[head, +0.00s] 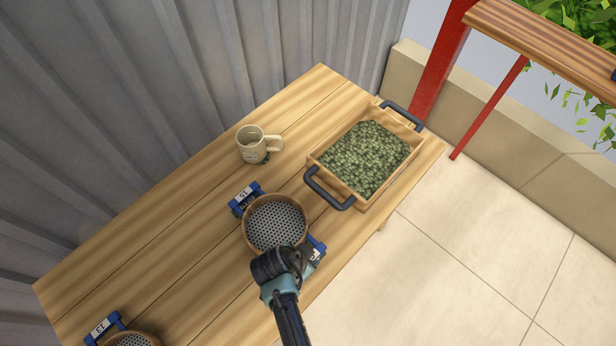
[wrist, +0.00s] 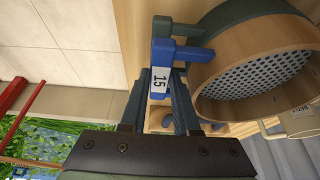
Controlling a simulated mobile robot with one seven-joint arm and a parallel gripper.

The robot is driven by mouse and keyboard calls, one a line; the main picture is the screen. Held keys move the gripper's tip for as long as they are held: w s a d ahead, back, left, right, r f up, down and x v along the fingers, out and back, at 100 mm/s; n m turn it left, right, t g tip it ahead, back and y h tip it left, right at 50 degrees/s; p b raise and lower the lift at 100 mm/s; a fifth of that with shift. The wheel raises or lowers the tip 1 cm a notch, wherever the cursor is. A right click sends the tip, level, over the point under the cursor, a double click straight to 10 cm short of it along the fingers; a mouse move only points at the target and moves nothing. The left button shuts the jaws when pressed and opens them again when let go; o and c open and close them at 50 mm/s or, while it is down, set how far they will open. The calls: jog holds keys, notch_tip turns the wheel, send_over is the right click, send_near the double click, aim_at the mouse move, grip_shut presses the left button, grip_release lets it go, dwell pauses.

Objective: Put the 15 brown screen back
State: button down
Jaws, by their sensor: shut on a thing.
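The brown screen (head: 275,222) is a round wooden ring with a perforated metal bottom, between two blue holders (head: 239,204) on the table; the far one is labelled 15. My gripper (head: 283,258) is at its near rim, beside the near blue holder (head: 317,252). In the wrist view the screen (wrist: 268,50) is large at right, with a dark green part at its rim. A blue holder labelled 15 (wrist: 158,80) stands in front of my fingers. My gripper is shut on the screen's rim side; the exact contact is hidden. I cannot tell whether the screen rests fully in the holders.
A wooden tray (head: 357,200) with dark handles holds green beans at right. A cream mug (head: 252,149) stands behind the screen. Another blue holder labelled 13 (head: 101,328) with a round screen (head: 112,337) is at lower left. The table (head: 170,250) between is clear; a grey corrugated wall runs behind.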

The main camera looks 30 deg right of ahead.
jog(key=c, duration=0.7)
grip_release()
jog(key=shift+o, duration=0.2)
jog(key=shift+f, duration=0.15)
